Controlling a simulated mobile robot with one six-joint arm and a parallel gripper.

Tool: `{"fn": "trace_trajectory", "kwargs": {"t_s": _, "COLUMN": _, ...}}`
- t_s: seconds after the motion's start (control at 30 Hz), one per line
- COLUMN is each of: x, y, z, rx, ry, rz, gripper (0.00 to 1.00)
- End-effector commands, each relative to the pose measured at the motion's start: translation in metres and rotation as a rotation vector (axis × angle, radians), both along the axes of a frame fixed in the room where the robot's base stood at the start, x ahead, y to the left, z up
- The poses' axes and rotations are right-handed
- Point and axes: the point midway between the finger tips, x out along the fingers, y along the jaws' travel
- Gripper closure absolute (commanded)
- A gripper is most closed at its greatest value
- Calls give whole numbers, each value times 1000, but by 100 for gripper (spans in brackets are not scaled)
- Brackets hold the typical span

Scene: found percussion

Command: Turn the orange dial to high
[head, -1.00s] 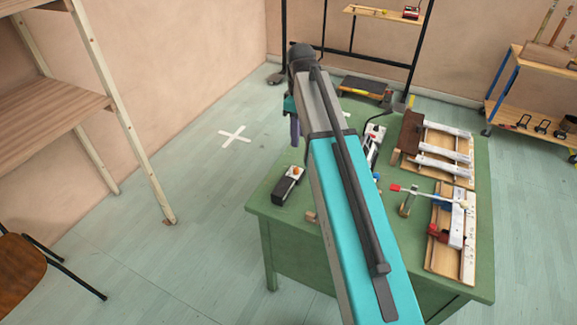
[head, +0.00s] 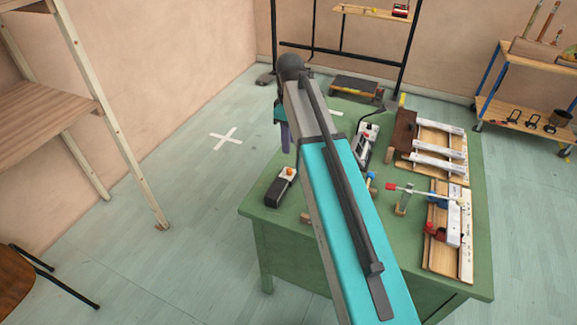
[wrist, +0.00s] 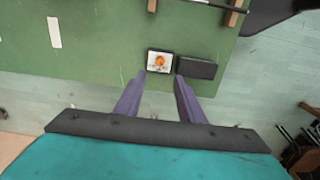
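The orange dial (head: 289,171) is on the white plate at one end of a small dark box (head: 276,192). The box lies near the left edge of the green table (head: 262,212). The dial also shows in the wrist view (wrist: 160,62), just beyond and between my fingertips. My gripper (wrist: 160,75) has two purple fingers, clearly apart, with nothing between them. In the head view my gripper (head: 285,146) hangs above and behind the box in the picture. Contact with the dial is not visible. The dial's marks are too small to read.
A white device (head: 364,143) stands behind my arm. A small wooden block (head: 305,218) lies near the box.

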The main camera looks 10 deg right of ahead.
Motion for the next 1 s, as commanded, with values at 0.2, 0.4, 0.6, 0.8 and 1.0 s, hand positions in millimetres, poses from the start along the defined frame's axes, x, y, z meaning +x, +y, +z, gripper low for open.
{"fn": "trace_trajectory", "kwargs": {"t_s": 0.2, "x": -1, "y": 0, "z": -24, "rx": 0, "ry": 1, "rz": 1, "gripper": 64}}
{"fn": "trace_trajectory", "kwargs": {"t_s": 0.4, "x": -1, "y": 1, "z": -45, "rx": 0, "ry": 1, "rz": 1, "gripper": 64}}
{"fn": "trace_trajectory", "kwargs": {"t_s": 0.6, "x": -1, "y": 1, "z": -67, "rx": 0, "ry": 1, "rz": 1, "gripper": 64}}
{"fn": "trace_trajectory", "kwargs": {"t_s": 0.8, "x": -1, "y": 1, "z": -88, "rx": 0, "ry": 1, "rz": 2, "gripper": 64}}
{"fn": "trace_trajectory", "kwargs": {"t_s": 1.0, "x": 0, "y": 2, "z": -106, "rx": 0, "ry": 1, "rz": 2, "gripper": 64}}
